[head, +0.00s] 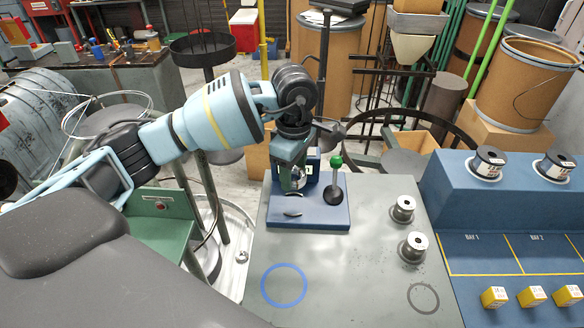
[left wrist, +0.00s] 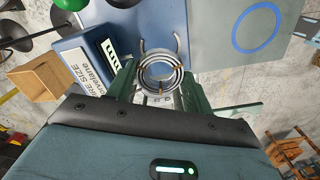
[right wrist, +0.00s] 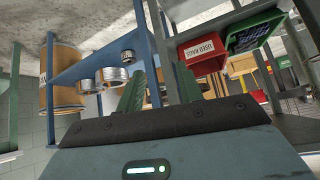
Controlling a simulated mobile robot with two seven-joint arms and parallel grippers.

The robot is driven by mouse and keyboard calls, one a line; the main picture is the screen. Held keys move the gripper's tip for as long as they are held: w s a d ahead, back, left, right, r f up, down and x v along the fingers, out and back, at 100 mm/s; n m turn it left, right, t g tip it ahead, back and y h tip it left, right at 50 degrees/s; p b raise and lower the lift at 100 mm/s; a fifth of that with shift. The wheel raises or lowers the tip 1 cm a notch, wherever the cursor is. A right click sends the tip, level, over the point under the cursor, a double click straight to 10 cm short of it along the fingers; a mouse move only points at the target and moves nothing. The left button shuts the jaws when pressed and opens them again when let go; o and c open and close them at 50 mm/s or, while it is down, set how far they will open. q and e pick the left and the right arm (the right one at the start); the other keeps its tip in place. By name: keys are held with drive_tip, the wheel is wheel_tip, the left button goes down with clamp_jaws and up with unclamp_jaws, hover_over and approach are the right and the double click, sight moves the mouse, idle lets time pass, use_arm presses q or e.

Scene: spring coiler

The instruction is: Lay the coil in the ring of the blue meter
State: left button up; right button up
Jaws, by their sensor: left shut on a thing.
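The silver wire coil (left wrist: 160,73) lies between the green fingers of my left gripper (left wrist: 162,84), which is shut on it. Curved wire ends stick out beyond the coil. In the head view my left gripper (head: 291,175) points down over the back of the blue meter (head: 325,212), which has a green-knobbed lever and stands on the grey table. The coil is mostly hidden there, and I cannot tell if it touches the meter. The meter's lettered side (left wrist: 82,68) shows in the left wrist view. My right gripper (right wrist: 160,78) is open and empty, away from the table.
A blue painted circle (head: 284,285) and a dark circle (head: 423,298) mark the grey table (head: 350,270). Two metal spools (head: 403,209) (head: 413,247) stand on its right side. A blue stand (head: 450,200) with spools and yellow blocks (head: 531,296) is further right. The table's front middle is clear.

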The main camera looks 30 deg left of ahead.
sight(294, 205)
use_arm(q)
drive_tip(key=shift+f, duration=0.15)
